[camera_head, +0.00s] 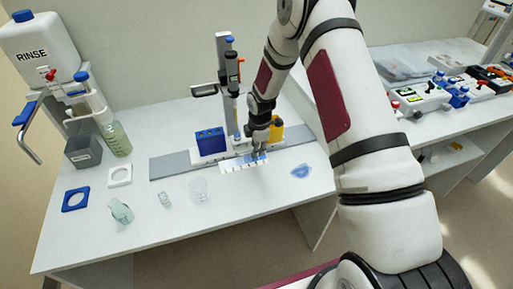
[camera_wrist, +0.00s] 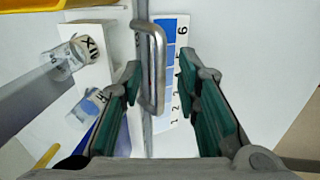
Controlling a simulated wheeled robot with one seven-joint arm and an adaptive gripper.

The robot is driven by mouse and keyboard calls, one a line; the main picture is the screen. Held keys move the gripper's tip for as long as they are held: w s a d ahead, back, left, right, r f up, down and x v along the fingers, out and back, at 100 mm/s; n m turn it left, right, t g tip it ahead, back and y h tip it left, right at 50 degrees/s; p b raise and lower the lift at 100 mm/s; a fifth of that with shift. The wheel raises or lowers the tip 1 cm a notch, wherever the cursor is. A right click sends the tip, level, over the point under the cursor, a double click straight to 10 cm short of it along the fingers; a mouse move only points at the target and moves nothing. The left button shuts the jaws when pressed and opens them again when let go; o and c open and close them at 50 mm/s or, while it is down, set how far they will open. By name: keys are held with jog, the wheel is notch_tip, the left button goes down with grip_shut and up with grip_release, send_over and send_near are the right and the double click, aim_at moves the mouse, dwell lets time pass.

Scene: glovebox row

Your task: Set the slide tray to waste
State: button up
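The slide tray is a white strip with a number scale and blue patches (camera_wrist: 168,75) in the wrist view. In the head view its white numbered edge (camera_head: 236,168) shows at the front of the grey rail. A metal bar handle (camera_wrist: 151,65) stands along the tray's left side in the wrist view. My gripper (camera_wrist: 158,85) is open, its green-padded fingers on either side of the handle and scale. The handle lies close to the left finger; I cannot tell whether they touch. In the head view my gripper (camera_head: 259,155) is low over the tray and hides part of it.
A blue block (camera_head: 210,142) and a yellow block (camera_head: 277,130) flank the upright column (camera_head: 229,85). A clear labelled vessel (camera_wrist: 70,58) sits left in the wrist view. Glassware (camera_head: 121,211), a blue square ring (camera_head: 76,199) and a blue patch (camera_head: 301,171) lie on the table.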

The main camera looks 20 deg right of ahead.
jog(key=shift+w+f, duration=0.1)
jog(key=shift+f, duration=0.4)
grip_shut()
jog(key=shift+a, duration=0.15)
jog(key=a+b, duration=0.2)
jog(key=a, duration=1.2)
jog(key=shift+a, duration=0.4)
grip_release()
jog(key=shift+a, duration=0.1)
